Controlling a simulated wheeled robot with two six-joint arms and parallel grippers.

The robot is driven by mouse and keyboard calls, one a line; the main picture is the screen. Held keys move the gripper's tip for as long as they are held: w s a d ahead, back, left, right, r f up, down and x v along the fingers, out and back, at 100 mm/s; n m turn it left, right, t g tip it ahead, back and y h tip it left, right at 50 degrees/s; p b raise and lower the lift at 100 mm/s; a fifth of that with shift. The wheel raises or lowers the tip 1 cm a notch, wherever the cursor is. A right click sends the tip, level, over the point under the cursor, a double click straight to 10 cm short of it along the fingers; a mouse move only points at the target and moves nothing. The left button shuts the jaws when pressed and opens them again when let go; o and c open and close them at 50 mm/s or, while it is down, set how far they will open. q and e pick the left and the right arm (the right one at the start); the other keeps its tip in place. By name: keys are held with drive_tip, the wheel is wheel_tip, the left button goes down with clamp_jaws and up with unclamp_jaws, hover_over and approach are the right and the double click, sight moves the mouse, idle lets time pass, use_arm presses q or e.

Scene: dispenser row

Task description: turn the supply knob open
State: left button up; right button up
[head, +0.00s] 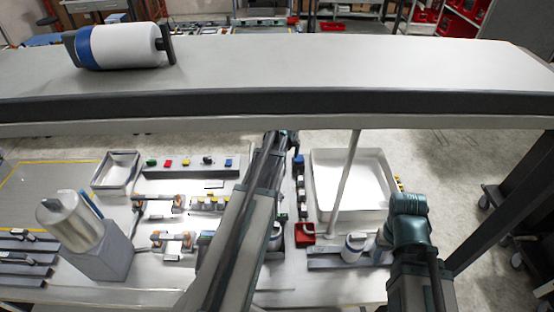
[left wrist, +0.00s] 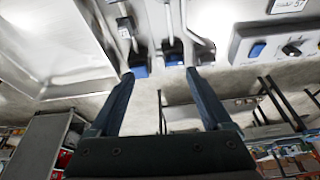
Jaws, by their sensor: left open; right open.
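A small black knob (head: 207,160) sits on a grey panel (head: 190,173) among coloured buttons in the head view. A black knob beside a blue button also shows at the upper right of the left wrist view (left wrist: 292,49). I cannot read whether it is the supply knob, or its setting. My left gripper (left wrist: 160,73) is open, its two fingers apart with nothing held between them. The knob is to the right of these fingers in that view, apart from them. My right gripper (head: 409,204) is at the right of the head view; its fingertips are hard to make out.
A long grey shelf (head: 330,62) crosses above the work table, carrying a white and blue cylinder (head: 125,46). A white tray (head: 370,205) lies right of my left arm. A silver canister (head: 70,220) stands at the left. Blue parts (left wrist: 172,55) lie beyond my left fingers.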

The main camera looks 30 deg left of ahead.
use_arm(q)
drive_tip(key=shift+n+y, duration=0.3)
drive_tip(key=shift+n, duration=0.2)
drive_tip(key=w+a+f+b, duration=0.2)
drive_tip(key=f+b, duration=0.2)
drive_tip(key=w+a+f+b, duration=0.2)
drive_tip(key=f+b, duration=0.2)
drive_tip(key=w+a+f+b, duration=0.2)
drive_tip(key=f+b, duration=0.2)
drive_tip(key=shift+w+a+f+b, duration=0.1)
drive_tip(key=shift+a+f+b, duration=0.15)
drive_tip(key=shift+a+b, duration=0.15)
use_arm(e)
wheel_tip(320, 180, down, 13)
drive_tip(key=shift+r, duration=0.1)
use_arm(q)
clamp_jaws()
